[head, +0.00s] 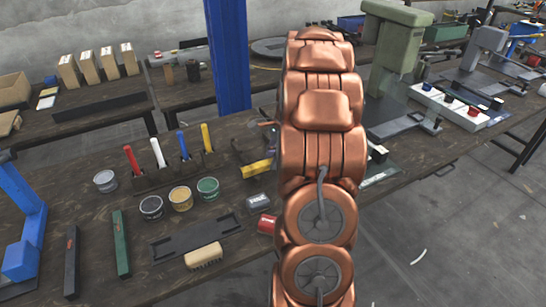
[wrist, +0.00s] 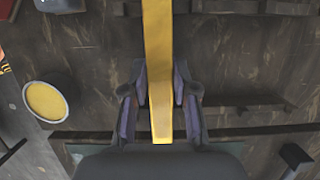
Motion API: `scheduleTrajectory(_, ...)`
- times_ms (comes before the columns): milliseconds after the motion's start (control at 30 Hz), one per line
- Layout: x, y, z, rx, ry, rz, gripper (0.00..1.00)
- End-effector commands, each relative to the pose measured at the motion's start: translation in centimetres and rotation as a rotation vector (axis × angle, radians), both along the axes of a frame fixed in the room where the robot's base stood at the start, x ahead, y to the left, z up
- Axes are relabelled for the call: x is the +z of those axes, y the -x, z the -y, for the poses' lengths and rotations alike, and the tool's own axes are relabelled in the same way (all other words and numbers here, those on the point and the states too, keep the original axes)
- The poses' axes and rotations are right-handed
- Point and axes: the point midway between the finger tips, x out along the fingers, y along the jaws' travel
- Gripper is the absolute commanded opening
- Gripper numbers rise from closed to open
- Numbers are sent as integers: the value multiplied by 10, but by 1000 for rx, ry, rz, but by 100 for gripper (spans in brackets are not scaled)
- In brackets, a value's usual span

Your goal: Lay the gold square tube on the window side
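The gold square tube (wrist: 158,60) runs lengthwise through the middle of the wrist view, between the two fingers of my gripper (wrist: 160,98). The finger pads lie against its sides, so the gripper looks shut on it. Its near end shows just past the fingers; its far end runs out of the picture. In the head view, my copper arm hides much of the tube, and a short yellow piece (head: 257,169) shows left of the arm, beside my dark gripper (head: 252,147). No window is in view.
On the dark bench are a black notched holder (head: 196,236), a brush (head: 203,256), a green bar (head: 121,244), tins including a yellow one (head: 181,198), and a rack (head: 168,174) of coloured handles. A blue post (head: 229,55) rises behind. A green press (head: 398,45) stands right.

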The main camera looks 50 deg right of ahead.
Motion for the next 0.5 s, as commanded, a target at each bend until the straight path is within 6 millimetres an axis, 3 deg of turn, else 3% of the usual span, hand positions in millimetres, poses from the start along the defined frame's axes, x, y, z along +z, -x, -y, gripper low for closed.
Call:
scheduleTrajectory(200,0,0,0,0,0,0,50)
scheduleTrajectory(500,2,0,0,0,0,1,50)
